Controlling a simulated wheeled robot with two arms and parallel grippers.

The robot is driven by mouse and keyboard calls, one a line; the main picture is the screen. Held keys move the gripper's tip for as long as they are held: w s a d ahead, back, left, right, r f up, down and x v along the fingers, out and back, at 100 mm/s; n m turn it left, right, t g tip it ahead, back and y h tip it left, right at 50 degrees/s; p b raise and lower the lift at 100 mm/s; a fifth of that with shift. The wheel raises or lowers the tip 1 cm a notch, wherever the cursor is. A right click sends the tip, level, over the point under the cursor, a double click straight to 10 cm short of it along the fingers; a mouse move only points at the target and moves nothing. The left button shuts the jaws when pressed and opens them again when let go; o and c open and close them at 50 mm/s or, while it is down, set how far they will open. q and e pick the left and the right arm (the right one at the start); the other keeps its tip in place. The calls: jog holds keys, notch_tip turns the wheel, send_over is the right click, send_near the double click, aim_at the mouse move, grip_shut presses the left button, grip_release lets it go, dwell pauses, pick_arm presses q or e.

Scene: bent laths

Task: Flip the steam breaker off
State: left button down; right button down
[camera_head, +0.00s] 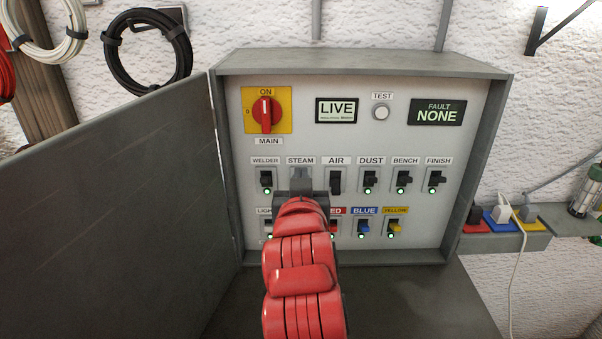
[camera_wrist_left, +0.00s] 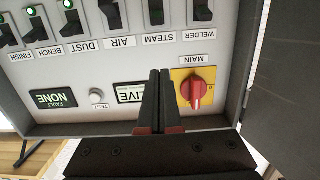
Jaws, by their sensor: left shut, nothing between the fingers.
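My left gripper (camera_head: 302,182) is shut and empty, in front of the STEAM position on the panel. Its fingers and red arm hide the steam breaker in the head view; only the STEAM label (camera_head: 301,160) shows above them. In the left wrist view, which is upside down, the steam breaker (camera_wrist_left: 156,12) is a black switch at the top edge, just beyond the shut fingertips (camera_wrist_left: 160,72). I cannot tell whether they touch, nor the lever's position. Its lamp is hidden. My right gripper is not in view.
The air breaker (camera_head: 336,183) and welder breaker (camera_head: 266,179) flank the steam position closely. The red MAIN knob (camera_head: 266,114) points to ON. The display (camera_head: 437,113) reads FAULT NONE. The open cabinet door (camera_head: 110,210) stands at the left. Several other breakers show green lamps.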

aim_at(301, 165)
pick_arm(q)
jog(key=w+p, duration=0.1)
jog(key=w, duration=0.2)
jog(key=w+p, duration=0.2)
jog(key=w, duration=0.1)
jog(key=w+p, duration=0.1)
jog(key=w, duration=0.3)
jog(key=shift+a+f, duration=0.1)
jog(key=shift+f, duration=0.2)
jog(key=shift+s+f+p, duration=0.2)
jog(key=shift+f+p, duration=0.2)
jog(key=shift+f, duration=0.15)
jog(key=shift+s+f+p, duration=0.15)
jog(key=shift+f+p, duration=0.25)
jog(key=shift+f, duration=0.1)
jog(key=shift+s+f+p, duration=0.2)
jog(key=shift+f, duration=0.3)
jog(key=shift+s+f+p, duration=0.15)
jog(key=shift+f+p, duration=0.05)
jog(key=shift+f, duration=0.25)
jog(key=shift+f, duration=0.1)
